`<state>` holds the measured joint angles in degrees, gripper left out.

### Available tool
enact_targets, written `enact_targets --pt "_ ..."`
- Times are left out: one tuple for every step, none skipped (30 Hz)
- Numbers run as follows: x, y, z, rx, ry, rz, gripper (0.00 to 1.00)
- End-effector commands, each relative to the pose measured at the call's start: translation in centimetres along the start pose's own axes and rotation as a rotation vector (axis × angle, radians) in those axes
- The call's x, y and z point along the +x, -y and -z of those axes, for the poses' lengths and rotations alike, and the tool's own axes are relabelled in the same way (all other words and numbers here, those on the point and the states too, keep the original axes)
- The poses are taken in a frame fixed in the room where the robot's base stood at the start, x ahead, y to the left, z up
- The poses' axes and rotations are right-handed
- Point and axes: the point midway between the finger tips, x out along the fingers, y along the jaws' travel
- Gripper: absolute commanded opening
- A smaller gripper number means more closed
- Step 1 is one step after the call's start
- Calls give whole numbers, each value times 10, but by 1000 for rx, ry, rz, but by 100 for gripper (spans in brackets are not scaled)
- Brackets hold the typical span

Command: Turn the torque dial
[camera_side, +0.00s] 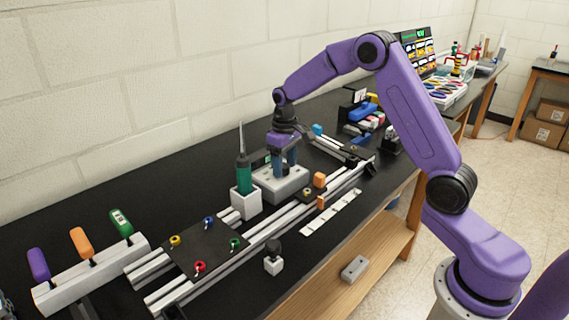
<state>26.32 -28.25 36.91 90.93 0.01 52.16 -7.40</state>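My gripper (284,163) points down over a light grey block (283,186) with small round features on its top. Its two blue fingers reach close to the block's top; whether they touch it or hold something between them is too small to tell. A green tool with a thin upright tip (243,172) stands in a white holder (245,202) just left of the block. I cannot make out a torque dial for certain; the gripper may hide it.
A dark plate with coloured knobs (205,247) lies across the aluminium rails (279,221). Purple, orange and green handles stand in a rack (92,275) at the left. Orange blocks (319,180) and a white strip (331,212) lie right of my gripper. Bare black bench shows at the front.

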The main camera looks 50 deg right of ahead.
Motion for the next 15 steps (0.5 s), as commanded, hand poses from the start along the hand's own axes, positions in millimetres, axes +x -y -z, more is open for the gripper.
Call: enact_targets --pt "0 0 0 0 0 0 61" --pt "0 0 0 0 0 0 61" --pt "0 0 0 0 0 0 61" --pt "-1 0 0 0 -1 0 61" --pt "-3 0 0 0 -1 0 61" --pt "-5 0 0 0 -2 0 61" --pt "-8 0 1 0 -3 0 61" --pt "-12 0 1 0 -4 -1 61" --pt "-17 0 1 0 -4 -1 61" --pt "-22 -1 1 1 -5 -1 61" --pt "-28 -1 1 1 -6 -1 61" --pt "-35 0 1 0 -5 -1 61" --pt "-42 0 1 0 -6 -1 61" --pt "-48 0 2 -1 -7 -1 61" --pt "-57 0 1 0 -6 -1 61"
